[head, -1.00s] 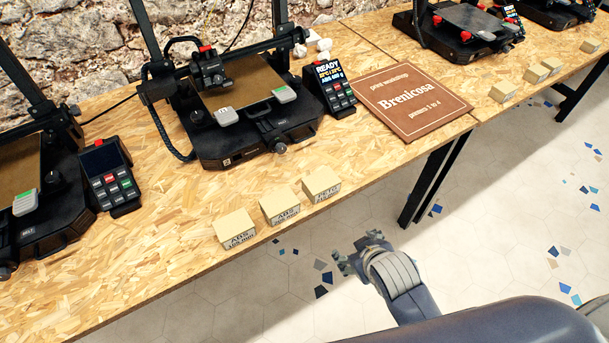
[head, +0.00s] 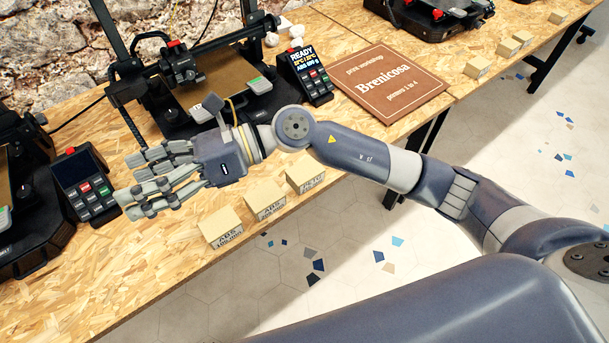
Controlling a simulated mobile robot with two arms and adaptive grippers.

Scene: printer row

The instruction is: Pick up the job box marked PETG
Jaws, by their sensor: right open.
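Three small cardboard job boxes stand in a row near the front edge of the table. The left box (head: 220,225) and the middle box (head: 265,199) appear to read ABS. The label of the right box (head: 305,175) is too blurred to read. I cannot tell which box is marked PETG. My right gripper (head: 133,186) is open and empty above the table, left of and beyond the row, fingers pointing left. Its arm passes above the row's far side. My left gripper is out of view.
A printer (head: 190,95) stands behind my right gripper, its control panel (head: 305,75) reading READY. Another control panel (head: 85,187) is close left of the fingers. A brown Brenicosa sign (head: 390,85) lies right. More boxes (head: 508,47) stand far right. Bare table (head: 140,260) lies front left.

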